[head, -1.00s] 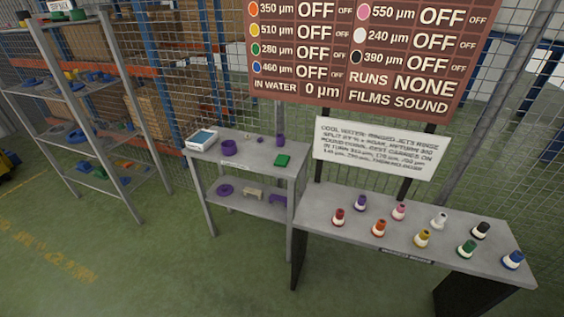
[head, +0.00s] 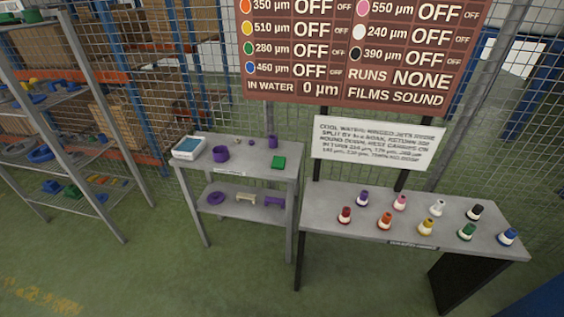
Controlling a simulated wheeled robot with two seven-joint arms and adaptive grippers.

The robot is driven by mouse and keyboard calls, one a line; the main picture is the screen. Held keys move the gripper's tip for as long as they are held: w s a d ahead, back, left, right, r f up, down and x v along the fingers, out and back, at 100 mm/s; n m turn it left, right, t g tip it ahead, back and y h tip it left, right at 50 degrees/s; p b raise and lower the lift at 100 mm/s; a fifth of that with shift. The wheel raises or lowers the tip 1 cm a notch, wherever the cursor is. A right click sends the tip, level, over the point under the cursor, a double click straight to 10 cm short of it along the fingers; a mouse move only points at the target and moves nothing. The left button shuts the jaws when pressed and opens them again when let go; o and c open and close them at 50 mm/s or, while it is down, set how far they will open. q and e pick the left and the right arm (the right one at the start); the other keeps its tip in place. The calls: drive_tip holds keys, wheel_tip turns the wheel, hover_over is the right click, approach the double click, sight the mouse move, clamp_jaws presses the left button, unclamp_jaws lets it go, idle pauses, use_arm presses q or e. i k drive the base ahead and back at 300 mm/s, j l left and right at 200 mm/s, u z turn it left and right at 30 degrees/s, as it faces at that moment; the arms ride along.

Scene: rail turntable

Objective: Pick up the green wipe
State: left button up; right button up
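The green wipe (head: 278,162) is a small flat green block or folded pad. It lies on the top of the grey side table (head: 240,171), near its front right corner. On the same top are a white tray with blue inside (head: 189,148) at the left, a purple cup (head: 220,154) and a smaller purple cup (head: 273,142) behind the wipe. Neither of my grippers shows in the head view.
A grey bench (head: 330,218) to the right holds several coloured bottles. A white text board (head: 378,144) and a brown status board (head: 355,50) stand behind. A grey shelf rack (head: 75,205) is at the left. Green floor (head: 150,275) is open in front.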

sight(278, 163)
drive_tip(key=j+z, duration=0.45)
drive_tip(key=j, duration=0.5)
drive_tip(key=k+j+z, duration=0.1)
drive_tip(key=j+z, duration=0.4)
drive_tip(key=j, duration=0.45)
